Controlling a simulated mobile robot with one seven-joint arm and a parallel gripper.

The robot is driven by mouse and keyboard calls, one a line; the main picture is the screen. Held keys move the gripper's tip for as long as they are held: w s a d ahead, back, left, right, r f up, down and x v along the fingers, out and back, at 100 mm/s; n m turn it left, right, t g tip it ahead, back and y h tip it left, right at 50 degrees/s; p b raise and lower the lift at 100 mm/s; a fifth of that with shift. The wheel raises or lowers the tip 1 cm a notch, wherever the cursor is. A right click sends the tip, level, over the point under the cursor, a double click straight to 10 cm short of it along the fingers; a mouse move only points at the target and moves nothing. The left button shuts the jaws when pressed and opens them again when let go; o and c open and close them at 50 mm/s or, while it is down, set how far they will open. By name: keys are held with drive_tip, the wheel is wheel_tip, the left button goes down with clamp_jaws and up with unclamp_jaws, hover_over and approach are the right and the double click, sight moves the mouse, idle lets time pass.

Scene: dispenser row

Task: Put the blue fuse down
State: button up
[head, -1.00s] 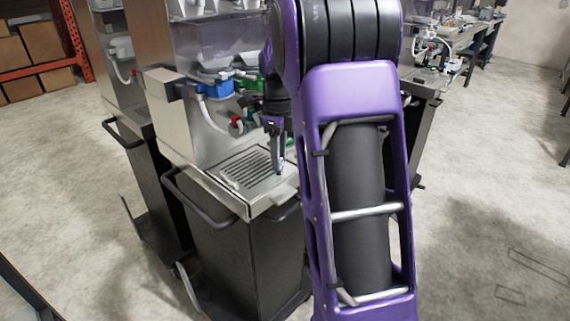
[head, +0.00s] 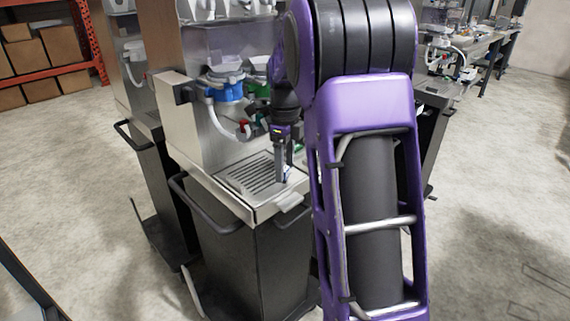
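My gripper (head: 284,174) points down over the right part of a slotted drip tray on the dispenser, in the head view. A small pale-blue piece, the blue fuse (head: 288,173), shows at its fingertips, and the fingers appear shut on it. The fuse is tiny and partly covered by the fingers. The fingertips are at or just above the tray (head: 238,187); I cannot tell whether the fuse touches it.
The dispenser (head: 190,120) has a blue-collared container (head: 228,90) and a red-tipped tap (head: 244,126) beside my gripper. A black handle (head: 200,218) juts from its dark cabinet (head: 255,265). Another dispenser stands to the left. Concrete floor is open at far left and right.

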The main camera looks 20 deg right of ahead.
sight(285, 169)
wheel_tip(285, 169, up, 8)
drive_tip(key=shift+f+p, duration=0.2)
drive_tip(key=shift+p, duration=0.65)
drive_tip(key=shift+r, duration=0.1)
